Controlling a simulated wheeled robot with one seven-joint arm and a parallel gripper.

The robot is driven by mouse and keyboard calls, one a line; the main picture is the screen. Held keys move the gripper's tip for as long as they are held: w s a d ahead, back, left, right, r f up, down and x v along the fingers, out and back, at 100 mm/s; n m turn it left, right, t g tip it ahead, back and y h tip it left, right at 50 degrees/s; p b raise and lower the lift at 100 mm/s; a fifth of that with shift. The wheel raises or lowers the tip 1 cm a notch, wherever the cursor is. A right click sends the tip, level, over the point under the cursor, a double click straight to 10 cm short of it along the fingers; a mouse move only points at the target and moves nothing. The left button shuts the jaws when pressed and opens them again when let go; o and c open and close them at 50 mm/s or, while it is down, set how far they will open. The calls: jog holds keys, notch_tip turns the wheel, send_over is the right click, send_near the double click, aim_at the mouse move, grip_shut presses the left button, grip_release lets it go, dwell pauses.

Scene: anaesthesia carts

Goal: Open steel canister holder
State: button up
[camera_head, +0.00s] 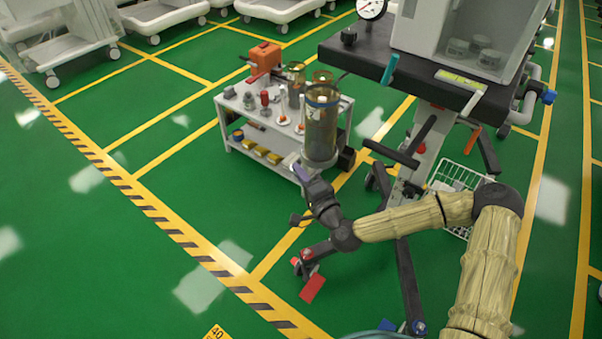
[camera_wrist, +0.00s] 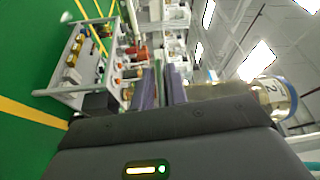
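A tall brownish transparent canister (camera_head: 321,130) with a blue band stands upright at the front right corner of a small white cart. In the wrist view the canister (camera_wrist: 222,91) lies sideways, its blue-banded end marked "2" at the right. I cannot pick out a separate steel holder around it. My gripper (camera_head: 301,172) is just below and left of the canister's base in the head view. Its purple fingers (camera_wrist: 161,84) show in the wrist view with a narrow gap between them. I see nothing clearly held. Whether they touch the canister is unclear.
The white cart (camera_head: 253,137) carries an orange box (camera_head: 265,56), red-topped items and smaller canisters, with yellow items on its lower shelf. An anaesthesia machine with a dark top (camera_head: 440,88) stands close on the right, a wire basket (camera_head: 452,183) below. Green floor is clear at left.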

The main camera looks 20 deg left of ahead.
jog(key=shift+o, duration=1.3)
jog(key=shift+s, duration=0.1)
jog(key=p+v, duration=0.6)
jog(key=v, duration=1.1)
jog(key=shift+s, duration=0.1)
